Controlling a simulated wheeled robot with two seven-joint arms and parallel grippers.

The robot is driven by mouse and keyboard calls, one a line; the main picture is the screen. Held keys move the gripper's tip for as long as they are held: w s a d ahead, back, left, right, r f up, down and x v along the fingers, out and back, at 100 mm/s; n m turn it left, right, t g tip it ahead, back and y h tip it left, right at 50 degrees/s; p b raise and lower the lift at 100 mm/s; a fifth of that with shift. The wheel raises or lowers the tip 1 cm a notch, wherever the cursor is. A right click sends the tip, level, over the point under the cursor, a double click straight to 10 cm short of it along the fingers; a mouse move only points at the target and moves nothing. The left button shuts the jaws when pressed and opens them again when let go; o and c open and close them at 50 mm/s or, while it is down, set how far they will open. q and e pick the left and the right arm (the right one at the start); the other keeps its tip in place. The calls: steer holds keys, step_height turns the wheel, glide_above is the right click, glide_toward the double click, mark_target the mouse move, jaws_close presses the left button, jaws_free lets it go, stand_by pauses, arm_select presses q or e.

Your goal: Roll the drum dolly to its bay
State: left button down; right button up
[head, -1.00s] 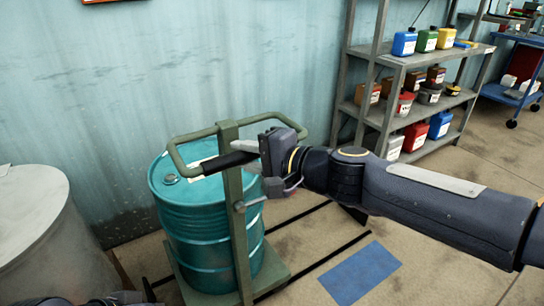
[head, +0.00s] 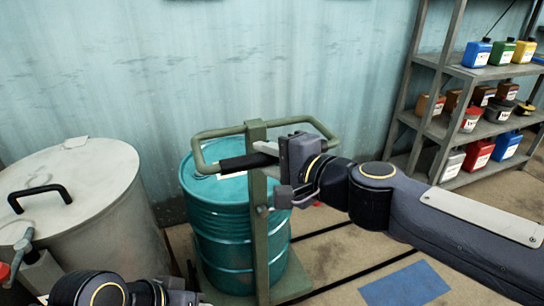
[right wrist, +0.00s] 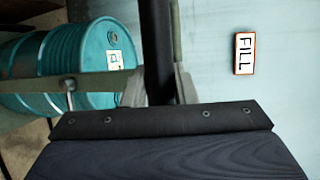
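The drum dolly (head: 260,235) is a green frame with an upright post and a looped top handle. A teal drum (head: 215,235) stands upright on its base. My right gripper (head: 262,156) is at the top of the post, shut on the black grip of the handle. The right wrist view shows that black grip (right wrist: 156,50) between the fingers, with the drum (right wrist: 70,65) lying sideways in the picture. My left gripper (head: 188,298) is cut off by the bottom edge, and its fingers are hidden. Black floor lines (head: 325,229) run beside the dolly on the right.
A large pale tank (head: 85,200) with a black lid handle stands close left of the drum. A blue floor patch (head: 405,284) lies to the right. A grey shelf (head: 455,128) with cans stands at right.

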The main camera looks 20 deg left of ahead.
steer(key=o, duration=0.4)
steer(key=shift+a+f, duration=0.1)
steer(key=shift+a, duration=0.05)
steer(key=shift+o, duration=0.2)
steer(key=p+v, duration=0.1)
steer(key=v, duration=0.6)
steer(key=shift+s+d, duration=0.2)
steer(key=shift+d, duration=0.2)
